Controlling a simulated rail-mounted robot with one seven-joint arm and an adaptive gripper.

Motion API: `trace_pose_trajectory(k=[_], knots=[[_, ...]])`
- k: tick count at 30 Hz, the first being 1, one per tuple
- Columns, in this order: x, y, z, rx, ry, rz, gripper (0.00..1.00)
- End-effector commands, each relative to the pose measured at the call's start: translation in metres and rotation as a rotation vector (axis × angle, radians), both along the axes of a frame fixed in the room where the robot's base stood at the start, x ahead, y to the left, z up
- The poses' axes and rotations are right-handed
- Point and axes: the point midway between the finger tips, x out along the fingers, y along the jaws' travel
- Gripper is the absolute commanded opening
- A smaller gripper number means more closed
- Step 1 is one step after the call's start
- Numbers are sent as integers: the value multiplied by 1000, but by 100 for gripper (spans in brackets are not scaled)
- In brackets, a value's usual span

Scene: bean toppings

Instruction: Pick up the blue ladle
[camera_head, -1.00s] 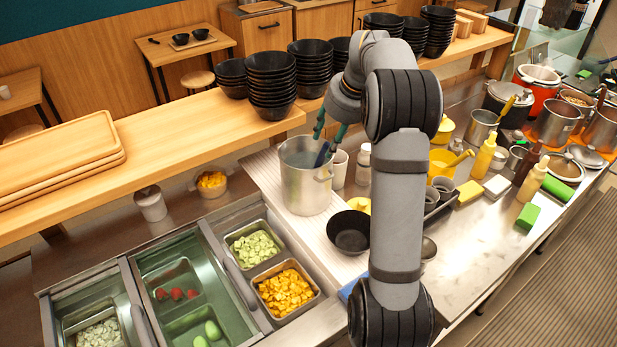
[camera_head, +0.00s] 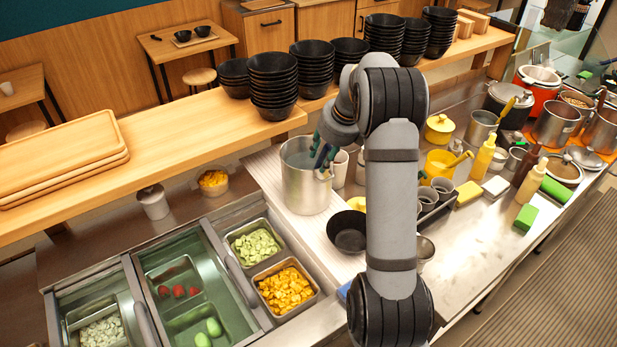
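A tall steel pot (camera_head: 303,190) stands on the white ribbed board beside the wooden shelf. The blue ladle (camera_head: 321,158) leans in it, and only a short dark blue piece of its handle shows near the right rim. Its bowl is hidden inside the pot. My gripper (camera_head: 323,148) points down at the pot's right rim, with its green fingers apart on either side of the handle piece. The fingers overlap the handle in this view, so I cannot tell whether they touch it.
A white cup (camera_head: 340,168) stands close to the pot's right side. A black bowl (camera_head: 348,232) sits in front of it. Stacked black bowls (camera_head: 271,85) line the shelf behind. Food trays (camera_head: 285,287) lie at the front left.

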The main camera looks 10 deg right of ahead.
Motion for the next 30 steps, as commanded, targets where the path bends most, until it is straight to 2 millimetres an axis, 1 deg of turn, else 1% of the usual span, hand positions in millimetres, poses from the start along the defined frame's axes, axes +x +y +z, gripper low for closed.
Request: trace_pose_trajectory(k=[2, 16, 30], knots=[[0, 0, 0, 0, 0, 0, 28], [-1, -1, 0, 0, 2, -1, 0], [-1, -2, 1, -1, 3, -2, 0]])
